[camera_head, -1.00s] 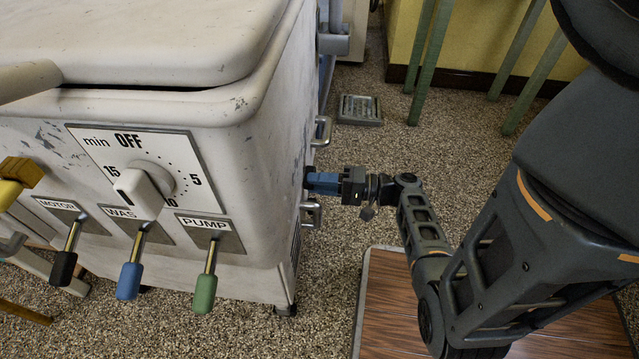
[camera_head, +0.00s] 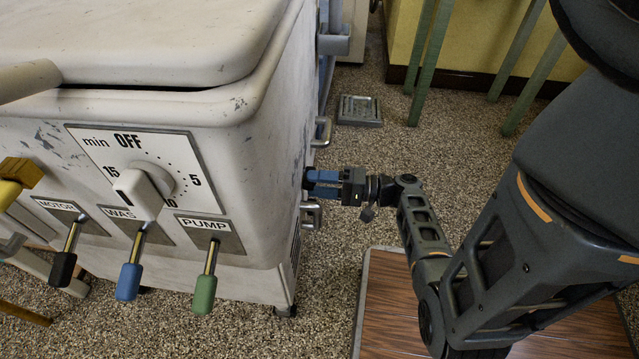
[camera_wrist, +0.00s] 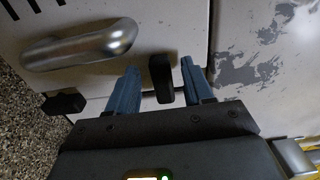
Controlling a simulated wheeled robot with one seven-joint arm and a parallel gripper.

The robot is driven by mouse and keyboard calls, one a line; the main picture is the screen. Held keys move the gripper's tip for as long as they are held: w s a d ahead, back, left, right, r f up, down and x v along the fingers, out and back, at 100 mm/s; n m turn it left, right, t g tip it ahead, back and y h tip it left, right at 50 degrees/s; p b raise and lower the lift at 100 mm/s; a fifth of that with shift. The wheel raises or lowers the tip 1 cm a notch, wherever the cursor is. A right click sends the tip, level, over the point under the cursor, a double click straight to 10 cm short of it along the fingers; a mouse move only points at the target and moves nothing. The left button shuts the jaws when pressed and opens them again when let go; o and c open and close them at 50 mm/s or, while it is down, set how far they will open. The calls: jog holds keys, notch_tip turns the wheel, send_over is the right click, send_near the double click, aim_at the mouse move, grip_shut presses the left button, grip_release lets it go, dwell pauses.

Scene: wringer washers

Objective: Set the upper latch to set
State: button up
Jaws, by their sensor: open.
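The washer's side panel (camera_wrist: 240,45) carries two small black latches. The upper latch (camera_wrist: 161,78) is a black tab in the middle of the wrist view, standing between my gripper's two blue fingers with a visible gap on both sides. The lower latch (camera_wrist: 62,103) is a black knob to the left in that view, toward the floor side. My gripper (camera_wrist: 160,68) is open, its fingers at the panel around the upper latch. In the head view my gripper (camera_head: 313,181) points left at the washer's right side; the latches are hard to make out there.
A curved metal handle (camera_wrist: 85,45) lies close to the fingers. The washer front has a timer dial (camera_head: 140,190) and several levers, including a green-handled pump lever (camera_head: 206,285). A wooden platform (camera_head: 390,335) is below my arm.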

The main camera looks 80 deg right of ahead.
jog(key=s+p, duration=0.1)
jog(key=s, duration=0.6)
jog(key=shift+s+d, duration=0.25)
jog(key=shift+s, duration=0.15)
